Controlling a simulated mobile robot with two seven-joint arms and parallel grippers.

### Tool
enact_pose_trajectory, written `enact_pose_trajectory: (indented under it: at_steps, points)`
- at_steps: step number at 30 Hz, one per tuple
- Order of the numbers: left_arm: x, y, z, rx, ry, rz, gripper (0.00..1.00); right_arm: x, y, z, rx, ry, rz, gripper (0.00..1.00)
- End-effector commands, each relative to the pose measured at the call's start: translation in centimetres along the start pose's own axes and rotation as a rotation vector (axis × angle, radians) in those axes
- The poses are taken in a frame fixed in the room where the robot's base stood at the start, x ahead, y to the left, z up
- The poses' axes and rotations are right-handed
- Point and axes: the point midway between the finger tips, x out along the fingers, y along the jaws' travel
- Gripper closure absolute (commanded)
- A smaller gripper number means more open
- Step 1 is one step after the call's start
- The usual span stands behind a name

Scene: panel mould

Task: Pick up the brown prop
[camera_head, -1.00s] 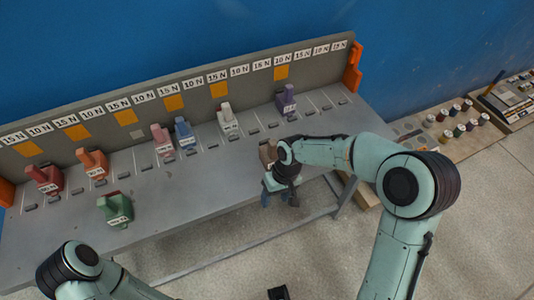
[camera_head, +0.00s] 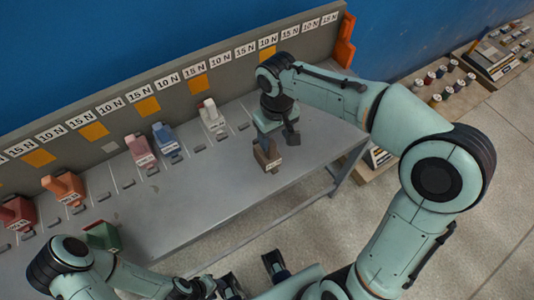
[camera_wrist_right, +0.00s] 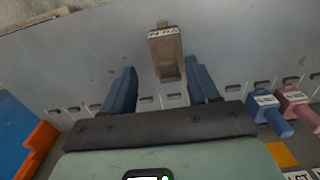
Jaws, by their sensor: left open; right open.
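The brown prop (camera_head: 266,155) stands on the grey bench near its front edge, a white label on its side. My right gripper (camera_head: 276,136) is just behind it in the head view, pointing down at the bench, with my arm hiding part of the area. In the right wrist view the brown prop (camera_wrist_right: 165,48) lies between and beyond the two blue open fingers (camera_wrist_right: 163,68), and no contact shows. My left gripper (camera_head: 252,274) is open and empty at the bottom, in front of the bench and far from the prop.
Pink (camera_head: 142,150), blue (camera_head: 166,139) and white (camera_head: 212,116) props stand along the bench, with orange-red (camera_head: 66,187), red (camera_head: 16,213) and green (camera_head: 103,236) ones at left. A labelled back panel (camera_head: 182,84) bounds the bench.

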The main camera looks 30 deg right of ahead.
Motion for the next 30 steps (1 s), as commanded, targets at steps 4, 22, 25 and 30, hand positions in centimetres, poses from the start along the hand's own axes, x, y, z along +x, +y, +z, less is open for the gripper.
enact_pose_trajectory:
  at_steps: [4, 22, 25, 30]
  points:
    - [0.2, -0.1, 0.0, 0.000, 0.000, 0.000, 0.57, 1.5, -0.1, 0.0, -0.001, -0.001, -0.001, 0.40]
    - [0.7, -0.2, 0.0, 0.000, -0.002, -0.001, 0.57, 6.8, -0.8, -1.0, 0.000, 0.001, -0.001, 0.40]
    - [0.7, -0.2, 0.0, 0.000, -0.001, -0.001, 0.57, 6.8, -0.8, -1.0, 0.000, 0.001, -0.001, 0.40]
    - [0.7, -0.2, 0.0, 0.000, -0.002, -0.001, 0.57, 6.8, -0.8, -1.0, 0.000, 0.001, -0.001, 0.86]
